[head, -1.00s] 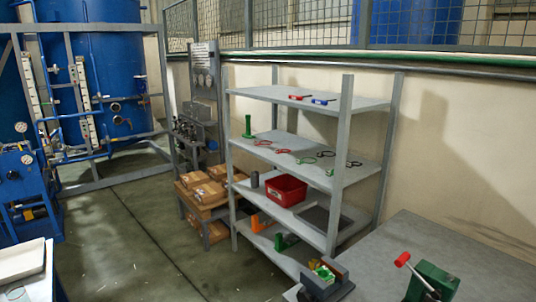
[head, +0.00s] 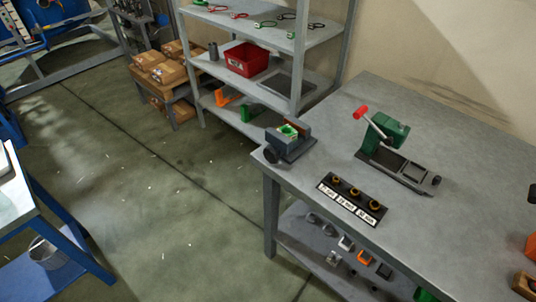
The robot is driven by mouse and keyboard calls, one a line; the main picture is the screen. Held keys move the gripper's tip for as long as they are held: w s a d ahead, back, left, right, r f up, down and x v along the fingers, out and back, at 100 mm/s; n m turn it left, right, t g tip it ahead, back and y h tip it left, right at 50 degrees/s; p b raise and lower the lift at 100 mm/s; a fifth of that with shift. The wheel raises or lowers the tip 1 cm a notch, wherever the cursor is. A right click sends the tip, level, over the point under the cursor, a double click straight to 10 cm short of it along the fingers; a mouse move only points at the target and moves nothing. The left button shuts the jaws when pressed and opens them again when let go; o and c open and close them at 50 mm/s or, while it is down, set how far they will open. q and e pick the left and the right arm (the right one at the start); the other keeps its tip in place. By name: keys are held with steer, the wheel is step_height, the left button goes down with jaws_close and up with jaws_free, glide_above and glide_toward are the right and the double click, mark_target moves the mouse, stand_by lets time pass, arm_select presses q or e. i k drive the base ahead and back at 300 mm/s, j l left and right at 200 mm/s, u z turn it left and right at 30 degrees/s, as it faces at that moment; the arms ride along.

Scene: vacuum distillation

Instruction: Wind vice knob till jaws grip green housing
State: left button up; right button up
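A small grey vice (head: 289,146) stands on the near-left corner of the grey workbench in the head view. A green housing (head: 290,130) sits at the top of the vice, between its jaws. I cannot tell whether the jaws touch it. Neither of my grippers shows in the head view.
On the workbench (head: 450,135), a green press with a red-knobbed lever (head: 385,132) stands behind a black labelled strip with several brass rings (head: 352,198). Shelving (head: 298,60) with a red bin (head: 247,59) stands behind.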

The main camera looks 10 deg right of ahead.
mark_target(270, 153)
steer(key=z, duration=0.4)
steer(key=i+j+z, duration=0.1)
steer(key=j+z, duration=0.15)
steer(key=z, duration=0.15)
steer(key=i+j+z, duration=0.1)
steer(key=j+z, duration=0.15)
steer(key=z, duration=0.15)
steer(key=j+z, duration=0.25)
steer(key=z, duration=0.15)
steer(key=j+z, duration=0.4)
steer(key=i+l, duration=0.05)
steer(key=l, duration=0.05)
